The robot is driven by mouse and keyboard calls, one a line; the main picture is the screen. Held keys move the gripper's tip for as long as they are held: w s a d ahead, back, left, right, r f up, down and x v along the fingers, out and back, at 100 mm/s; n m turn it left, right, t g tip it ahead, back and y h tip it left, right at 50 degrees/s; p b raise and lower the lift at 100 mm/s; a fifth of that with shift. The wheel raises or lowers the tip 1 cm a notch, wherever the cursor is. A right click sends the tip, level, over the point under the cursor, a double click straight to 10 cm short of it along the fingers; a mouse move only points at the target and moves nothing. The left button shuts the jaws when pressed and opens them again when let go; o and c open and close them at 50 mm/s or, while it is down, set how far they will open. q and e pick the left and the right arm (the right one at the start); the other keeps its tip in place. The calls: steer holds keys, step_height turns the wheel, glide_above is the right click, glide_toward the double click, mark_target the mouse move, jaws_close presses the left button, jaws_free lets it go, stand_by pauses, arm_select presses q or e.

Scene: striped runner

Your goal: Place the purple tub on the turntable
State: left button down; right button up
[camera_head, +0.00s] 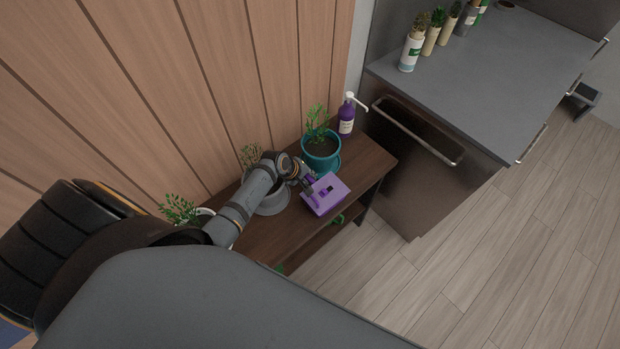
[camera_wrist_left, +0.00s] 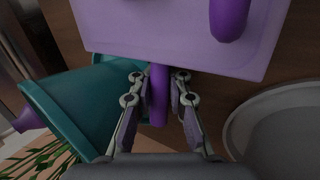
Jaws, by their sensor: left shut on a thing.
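The purple tub (camera_head: 335,198) is a squarish purple block-like thing over the right part of the dark wooden shelf unit. It fills the top of the left wrist view (camera_wrist_left: 180,45), where a purple bar-like handle (camera_wrist_left: 158,95) comes off it toward me. My left gripper (camera_head: 312,183) is shut on this handle, with one finger on each side in the left wrist view (camera_wrist_left: 158,92). I cannot tell whether the tub touches the shelf top. I cannot make out a turntable in either view. My right gripper is not in view.
A teal pot (camera_head: 321,160) with a plant stands close beside the tub, and a grey pot (camera_head: 274,201) is on its left. A purple pump bottle (camera_head: 346,118) stands at the back.

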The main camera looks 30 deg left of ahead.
arm_select(q)
steer(key=c, duration=1.5)
jaws_free()
steer(key=shift+c, duration=0.2)
